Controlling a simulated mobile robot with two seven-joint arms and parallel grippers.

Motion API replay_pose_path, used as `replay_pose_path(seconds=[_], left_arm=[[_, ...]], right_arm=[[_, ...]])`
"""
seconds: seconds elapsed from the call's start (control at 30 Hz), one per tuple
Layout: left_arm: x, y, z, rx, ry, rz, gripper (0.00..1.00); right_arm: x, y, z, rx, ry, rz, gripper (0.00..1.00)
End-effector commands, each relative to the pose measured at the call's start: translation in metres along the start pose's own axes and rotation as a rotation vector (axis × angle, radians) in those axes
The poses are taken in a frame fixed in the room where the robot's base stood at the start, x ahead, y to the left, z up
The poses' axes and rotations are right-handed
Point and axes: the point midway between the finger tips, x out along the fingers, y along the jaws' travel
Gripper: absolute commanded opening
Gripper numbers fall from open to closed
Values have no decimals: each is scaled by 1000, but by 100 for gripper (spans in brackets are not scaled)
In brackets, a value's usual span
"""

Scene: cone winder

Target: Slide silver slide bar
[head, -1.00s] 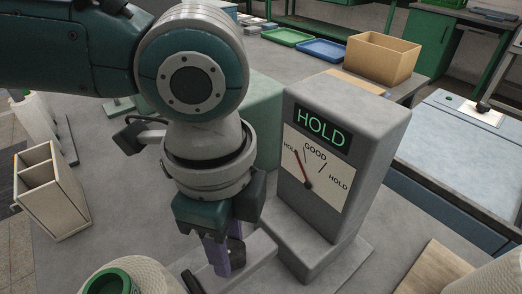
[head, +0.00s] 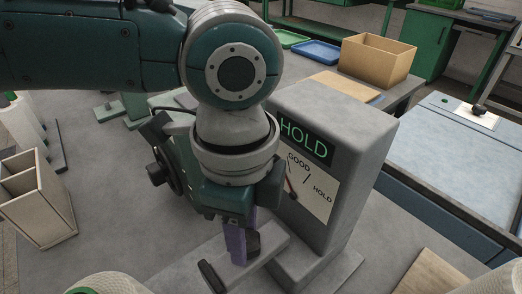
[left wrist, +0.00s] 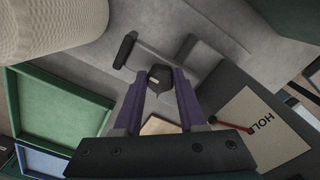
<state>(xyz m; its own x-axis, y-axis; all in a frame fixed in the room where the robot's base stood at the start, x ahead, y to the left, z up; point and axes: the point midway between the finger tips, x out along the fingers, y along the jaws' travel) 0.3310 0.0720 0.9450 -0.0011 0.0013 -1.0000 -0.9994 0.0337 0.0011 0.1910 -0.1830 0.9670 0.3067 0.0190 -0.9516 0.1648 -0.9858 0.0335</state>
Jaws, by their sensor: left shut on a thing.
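The silver slide bar (head: 220,256) lies low in front of the gauge box. It has a black block (head: 211,277) at its near end and a black knob (head: 253,243) on it. My left gripper (head: 241,246) reaches down beside the box, its purple fingers shut on the knob. In the left wrist view the knob (left wrist: 159,77) sits between the fingertips, with the bar (left wrist: 148,58) running behind it. The gauge box (head: 335,140) reads HOLD on its green display. Its red needle (head: 289,187) is partly hidden by my gripper. My right gripper is not in view.
A yarn cone (head: 105,284) stands at the lower left, with a divided beige box (head: 38,198) behind it. A cardboard box (head: 378,58) and a blue tray (head: 318,52) are at the back. A blue-grey bench (head: 450,150) is at right.

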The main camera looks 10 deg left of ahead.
Motion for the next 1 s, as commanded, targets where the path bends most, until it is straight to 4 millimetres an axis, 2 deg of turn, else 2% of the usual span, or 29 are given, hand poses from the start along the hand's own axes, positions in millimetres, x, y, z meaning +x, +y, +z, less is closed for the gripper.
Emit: replay_pose_path(seconds=[0.13, 0.4, 0.43, 0.5, 0.7, 1.0], left_arm=[[0, -7, -6, 0, 3, -2, 0], [-1, -9, -7, 0, 6, -7, 0], [-1, -9, -7, 0, 6, -8, 41], [0, -9, -6, 0, 6, -8, 49], [0, -8, -6, 0, 4, -5, 70], [-4, -8, -6, 0, 3, -3, 70]], right_arm=[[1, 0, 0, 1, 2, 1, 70], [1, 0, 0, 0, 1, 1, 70], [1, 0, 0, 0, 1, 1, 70], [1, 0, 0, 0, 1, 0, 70], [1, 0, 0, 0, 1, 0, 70], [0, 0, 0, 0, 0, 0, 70]])
